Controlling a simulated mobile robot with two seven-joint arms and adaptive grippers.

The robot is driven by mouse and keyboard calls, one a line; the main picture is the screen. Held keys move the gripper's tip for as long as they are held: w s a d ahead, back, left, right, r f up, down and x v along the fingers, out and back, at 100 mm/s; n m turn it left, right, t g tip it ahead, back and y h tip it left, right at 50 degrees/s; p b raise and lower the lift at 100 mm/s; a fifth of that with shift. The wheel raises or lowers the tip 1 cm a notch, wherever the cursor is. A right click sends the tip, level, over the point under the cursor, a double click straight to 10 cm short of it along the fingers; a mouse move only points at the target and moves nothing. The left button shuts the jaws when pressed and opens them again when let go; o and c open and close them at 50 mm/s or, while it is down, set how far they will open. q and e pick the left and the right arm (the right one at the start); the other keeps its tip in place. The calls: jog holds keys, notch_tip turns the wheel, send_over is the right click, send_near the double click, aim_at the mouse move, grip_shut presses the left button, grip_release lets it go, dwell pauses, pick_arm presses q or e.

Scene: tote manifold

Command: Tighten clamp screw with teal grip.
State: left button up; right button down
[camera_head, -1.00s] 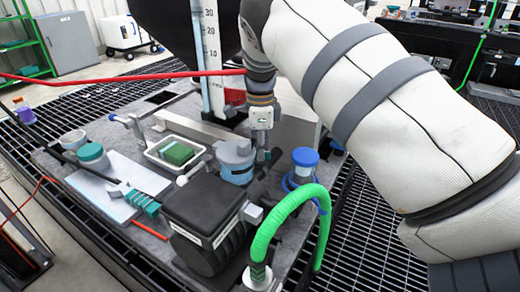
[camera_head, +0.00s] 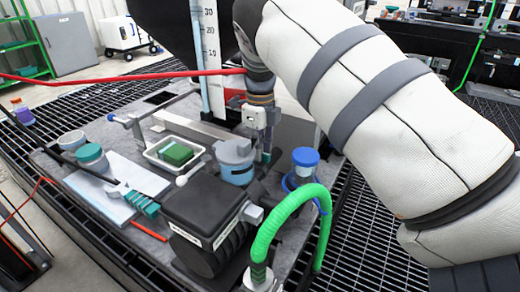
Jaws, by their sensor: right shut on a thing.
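My right gripper (camera_head: 265,156) reaches down from the arm at the upper right, just right of a grey-blue cylindrical cap (camera_head: 236,160). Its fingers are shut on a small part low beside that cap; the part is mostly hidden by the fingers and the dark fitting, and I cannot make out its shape. A little teal shows at the fingertips. A separate teal-handled tool (camera_head: 145,203) lies on a pale board at the left, apart from the gripper. My left gripper is not in view.
A black box-shaped unit (camera_head: 203,210) stands in front, with a green hose (camera_head: 285,212) arching at its right. A blue-capped container (camera_head: 305,158) stands right of the gripper. A white tray (camera_head: 155,152) holds a green block. A red line (camera_head: 120,78) crosses behind.

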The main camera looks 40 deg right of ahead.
dwell(0.4)
jog(key=c, duration=1.6)
grip_release()
notch_tip(320, 180, up, 12)
